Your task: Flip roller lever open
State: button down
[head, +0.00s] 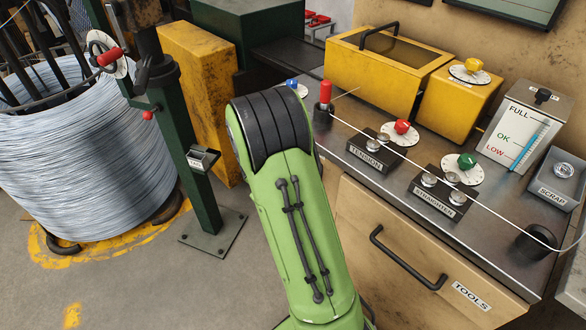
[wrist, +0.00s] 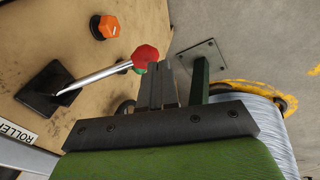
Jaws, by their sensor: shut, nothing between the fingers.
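In the wrist view, the roller lever (wrist: 98,77) has a silver shaft that slants up and right from a black base (wrist: 44,90) to a red faceted knob (wrist: 146,55). A partly cut-off label reading ROLLER (wrist: 17,134) is next to the base. My gripper (wrist: 161,68) is shut and empty. Its fingertips are just right of the red knob in the picture; I cannot tell whether they touch it. In the head view my green arm hides the gripper, and I cannot make out the roller lever there.
An orange knob (wrist: 105,27) sits on the tan panel. The head view shows a bench with a yellow-lidded box (head: 380,75), tension rollers (head: 372,146), straightener rollers (head: 440,192) and a wire across it. A wire coil (head: 85,150) and green post (head: 190,150) stand left.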

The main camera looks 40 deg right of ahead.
notch_tip(320, 180, down, 2)
jog(key=shift+s+d+f+b, duration=0.1)
jog(key=shift+d+b, duration=0.05)
jog(key=shift+b, duration=0.55)
jog(key=shift+s+f, duration=0.2)
